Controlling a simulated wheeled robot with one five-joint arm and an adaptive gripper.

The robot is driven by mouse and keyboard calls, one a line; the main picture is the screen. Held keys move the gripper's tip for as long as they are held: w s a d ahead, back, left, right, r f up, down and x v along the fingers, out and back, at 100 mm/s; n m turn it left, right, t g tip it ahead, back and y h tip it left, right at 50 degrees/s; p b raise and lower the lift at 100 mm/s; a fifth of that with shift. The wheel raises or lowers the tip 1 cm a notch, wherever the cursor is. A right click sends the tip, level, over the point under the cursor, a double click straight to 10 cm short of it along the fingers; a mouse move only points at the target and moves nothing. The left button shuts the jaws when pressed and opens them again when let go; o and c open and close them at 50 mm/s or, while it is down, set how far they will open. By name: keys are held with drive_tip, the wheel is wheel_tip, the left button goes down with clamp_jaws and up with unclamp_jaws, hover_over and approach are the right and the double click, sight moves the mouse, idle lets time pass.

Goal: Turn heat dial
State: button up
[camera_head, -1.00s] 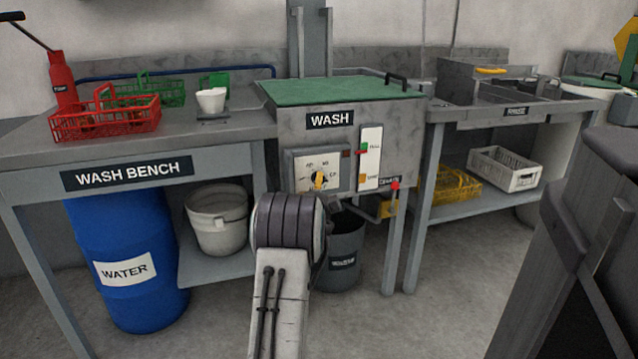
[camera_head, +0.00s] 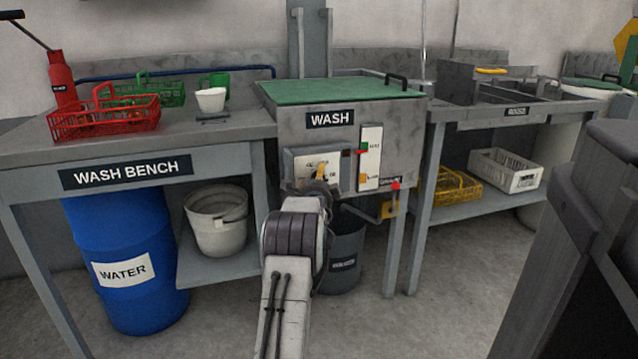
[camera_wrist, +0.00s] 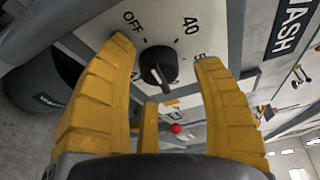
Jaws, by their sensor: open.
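The heat dial is a black knob (camera_wrist: 158,65) on a white plate (camera_wrist: 176,24) marked OFF and 40 in the wrist view. A pale mark on the knob points toward the bottom of that view. My gripper (camera_wrist: 166,52) is open, with yellow fingers to the left and right of the knob and a gap visible on both sides. Another yellow finger part shows below the knob. In the head view, the dial plate (camera_head: 303,158) is on the front of the grey wash tank (camera_head: 290,120). My gripper (camera_head: 322,168) and arm hide much of the dial there.
A dark bucket (camera_head: 343,255) stands under the tank. The wash bench (camera_head: 225,165) is at left, a rinse bench (camera_head: 480,115) at right.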

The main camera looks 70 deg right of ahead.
idle(0.3)
clamp_jaws()
idle(0.5)
